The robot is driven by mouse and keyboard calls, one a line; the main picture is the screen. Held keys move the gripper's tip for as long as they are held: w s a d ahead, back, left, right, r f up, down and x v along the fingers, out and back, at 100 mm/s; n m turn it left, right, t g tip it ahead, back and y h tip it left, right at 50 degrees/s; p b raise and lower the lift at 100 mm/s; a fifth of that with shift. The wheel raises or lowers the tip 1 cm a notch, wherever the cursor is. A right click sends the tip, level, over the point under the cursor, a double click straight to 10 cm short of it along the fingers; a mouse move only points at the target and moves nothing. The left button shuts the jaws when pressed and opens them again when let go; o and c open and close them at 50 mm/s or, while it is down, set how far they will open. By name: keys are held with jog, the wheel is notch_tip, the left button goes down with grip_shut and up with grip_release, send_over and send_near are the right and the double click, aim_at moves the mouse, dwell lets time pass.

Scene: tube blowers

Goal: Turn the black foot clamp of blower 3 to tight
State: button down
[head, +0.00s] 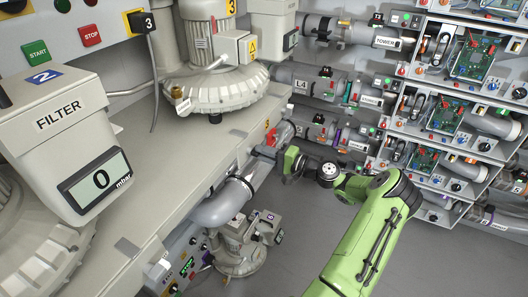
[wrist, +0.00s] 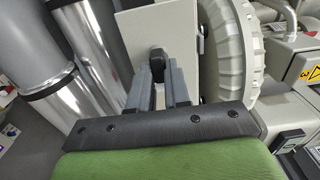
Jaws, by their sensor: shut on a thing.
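Blower 3 (head: 212,60) is a cream ribbed housing on the bench at the upper middle of the head view. Its ribbed rim (wrist: 238,50) seems to show right of my gripper in the wrist view. My gripper (head: 262,152) reaches left past the bench edge, below and right of blower 3. In the wrist view my gripper (wrist: 157,70) is shut on a small black piece, the black foot clamp (wrist: 157,53), in front of a pale plate. The fingers cover much of the clamp, and its turn angle cannot be read. In the head view it cannot be made out.
The bench (head: 150,165) runs along the left, with a filter box (head: 55,125) on it. A grey bent pipe (head: 225,205) hangs below its edge. Silver tubes (wrist: 70,95) stand left of my gripper. Racks (head: 450,100) stand right; the floor (head: 300,250) is partly clear.

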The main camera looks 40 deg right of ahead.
dwell(0.4)
jog(key=c, duration=1.1)
grip_release()
jog(key=b+v, duration=0.2)
jog(key=v, duration=1.3)
jog(key=shift+s+d, duration=0.1)
jog(key=shift+s, duration=0.3)
